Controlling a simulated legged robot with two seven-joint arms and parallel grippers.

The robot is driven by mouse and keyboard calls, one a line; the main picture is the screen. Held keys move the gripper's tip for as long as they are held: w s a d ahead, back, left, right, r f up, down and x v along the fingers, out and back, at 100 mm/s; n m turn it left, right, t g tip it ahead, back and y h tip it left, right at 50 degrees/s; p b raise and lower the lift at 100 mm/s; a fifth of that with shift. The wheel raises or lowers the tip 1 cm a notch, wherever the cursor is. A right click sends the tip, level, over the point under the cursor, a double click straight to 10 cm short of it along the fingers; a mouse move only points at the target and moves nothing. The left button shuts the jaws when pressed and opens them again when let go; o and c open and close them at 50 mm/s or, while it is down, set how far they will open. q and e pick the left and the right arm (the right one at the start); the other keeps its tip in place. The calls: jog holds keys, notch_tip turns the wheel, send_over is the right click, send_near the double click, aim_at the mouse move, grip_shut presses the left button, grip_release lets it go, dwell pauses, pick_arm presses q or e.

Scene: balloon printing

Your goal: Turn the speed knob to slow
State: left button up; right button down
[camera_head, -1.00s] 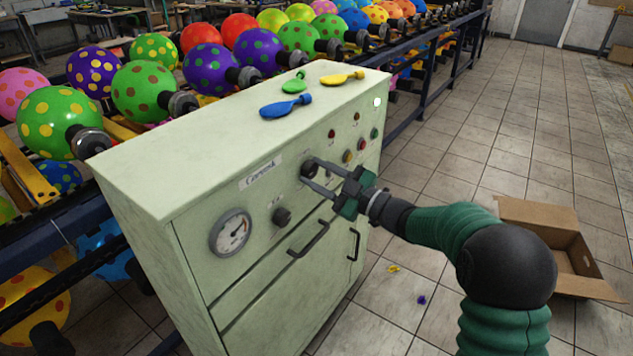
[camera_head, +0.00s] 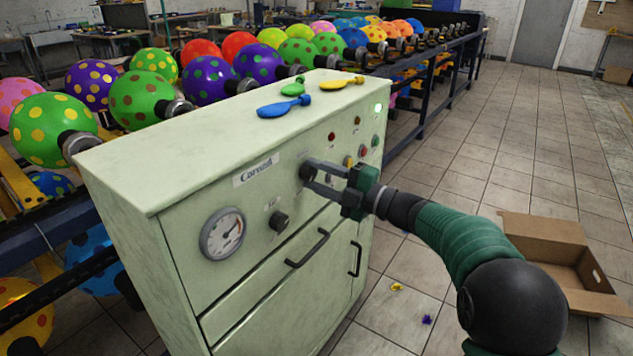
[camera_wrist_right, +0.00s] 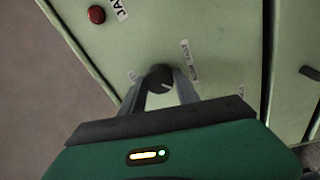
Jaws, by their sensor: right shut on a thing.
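A pale green control cabinet (camera_head: 190,155) stands in front of me with a round dark upper knob (camera_head: 305,169) on its front panel. My right gripper (camera_head: 312,176) reaches in from the right, its two fingers closed on either side of this knob. In the right wrist view the knob (camera_wrist_right: 159,76) sits between the two fingertips, with a pale pointer line and small labels around it that I cannot read. A second dark knob (camera_head: 279,221) sits lower left on the panel, untouched. My left gripper is not in view.
A pressure gauge (camera_head: 222,234) is left of the lower knob. Buttons and small lights, including a red button (camera_wrist_right: 96,14), are to the right. Loose balloons, one blue (camera_head: 283,106), lie on top. A drawer handle (camera_head: 308,249) is below. An open cardboard box (camera_head: 545,232) lies on the floor.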

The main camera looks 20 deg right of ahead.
jog(key=shift+f, duration=0.35)
jog(key=c, duration=1.2)
grip_release()
jog(key=shift+c, duration=0.2)
jog(key=o, duration=0.3)
jog(key=shift+r, duration=0.15)
jog(key=shift+o, duration=0.2)
jog(key=shift+d, duration=0.1)
jog(key=shift+s+d+r, duration=0.1)
jog(key=shift+s+d, duration=0.1)
jog(key=shift+s, duration=0.05)
jog(key=p+v, duration=0.3)
jog(key=v, duration=1.3)
